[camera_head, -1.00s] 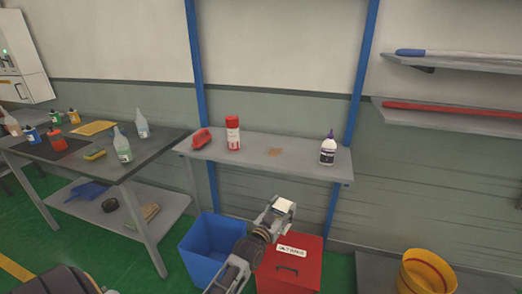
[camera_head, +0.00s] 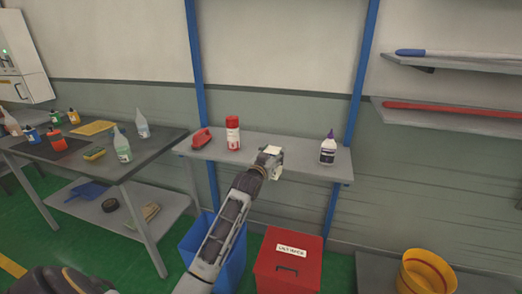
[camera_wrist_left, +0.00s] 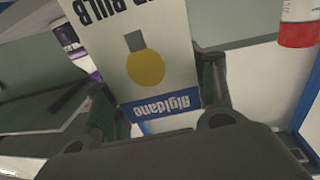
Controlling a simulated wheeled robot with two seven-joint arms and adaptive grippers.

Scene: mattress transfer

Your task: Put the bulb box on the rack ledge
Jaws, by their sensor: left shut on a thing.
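The bulb box (camera_head: 273,150) is small and white in the head view, held at the end of my left arm. In the left wrist view the bulb box (camera_wrist_left: 155,45) shows a yellow bulb picture and a blue band, with its print upside down. My left gripper (camera_head: 271,163) is shut on it, with a finger on each side. The rack ledge (camera_head: 300,148) is the grey shelf between two blue posts. The box overlaps the ledge's middle in the picture; I cannot tell whether they touch. My right gripper is not in view.
On the ledge, a red object (camera_head: 201,138) and a red-and-white can (camera_head: 232,133) stand left of the box, and a white bottle (camera_head: 328,150) stands right. Below are a blue bin (camera_head: 232,270) and a red box (camera_head: 289,262). A cluttered table (camera_head: 165,143) stands left.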

